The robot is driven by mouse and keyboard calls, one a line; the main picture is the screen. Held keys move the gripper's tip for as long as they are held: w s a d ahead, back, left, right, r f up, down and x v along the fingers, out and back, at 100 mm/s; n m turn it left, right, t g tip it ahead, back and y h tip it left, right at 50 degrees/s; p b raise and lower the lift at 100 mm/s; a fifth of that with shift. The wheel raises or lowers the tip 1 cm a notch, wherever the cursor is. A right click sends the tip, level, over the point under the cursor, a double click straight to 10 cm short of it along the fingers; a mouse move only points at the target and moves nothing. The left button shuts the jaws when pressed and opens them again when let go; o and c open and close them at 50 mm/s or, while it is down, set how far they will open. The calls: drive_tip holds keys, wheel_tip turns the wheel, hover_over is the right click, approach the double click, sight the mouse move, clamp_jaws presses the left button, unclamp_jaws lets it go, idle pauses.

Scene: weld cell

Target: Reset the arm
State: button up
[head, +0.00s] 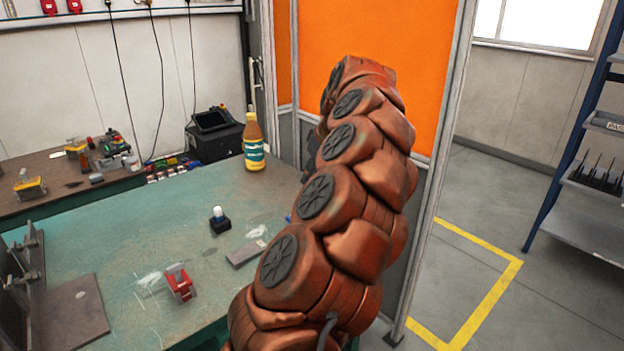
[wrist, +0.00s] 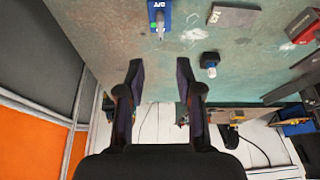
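My arm rises through the middle of the head view, brown-orange and jointed, bent over toward the bench.
An orange panel (head: 410,60) stands behind my arm; blue shelving (head: 590,150) stands right. Marked floor between is clear.

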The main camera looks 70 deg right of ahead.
idle(0.7)
drive_tip(key=w+a+r+n+y+p, duration=0.1)
drive_tip(key=w+a+r+n+p, duration=0.1)
drive_tip(key=w+a, duration=0.65)
drive_tip(key=w+a+r+n+g+y+p, duration=0.1)
drive_tip(key=w+a+r, duration=0.15)
drive_tip(key=a, duration=1.05)
drive_tip(key=w+a+r+n+y+p, duration=0.1)
drive_tip(key=w+a+r+n+p, duration=0.1)
drive_tip(key=w+a, duration=0.7)
drive_tip(key=s+a+f+g+p, duration=0.1)
drive_tip(key=s+a, duration=0.2)
drive_tip(key=a, duration=0.3)
drive_tip(key=s+a+f+n+g+p, duration=0.1)
drive_tip(key=s+a, duration=0.2)
drive_tip(key=a, duration=0.3)
drive_tip(key=s+a+f+g+p, duration=0.1)
drive_tip(key=s+a, duration=0.2)
drive_tip(key=a, duration=0.3)
drive_tip(key=s+a+f+g+p, duration=0.1)
drive_tip(key=s+a+f, duration=0.1)
drive_tip(key=s, duration=0.4)
drive_tip(key=s+a+f+m+h+p, duration=0.1)
drive_tip(key=s+a+f, duration=0.1)
drive_tip(key=s, duration=0.4)
drive_tip(key=shift+s+a+g+p, duration=0.3)
drive_tip(key=shift+a+g, duration=0.1)
drive_tip(key=shift+a, duration=0.45)
drive_tip(key=shift+d, duration=0.1)
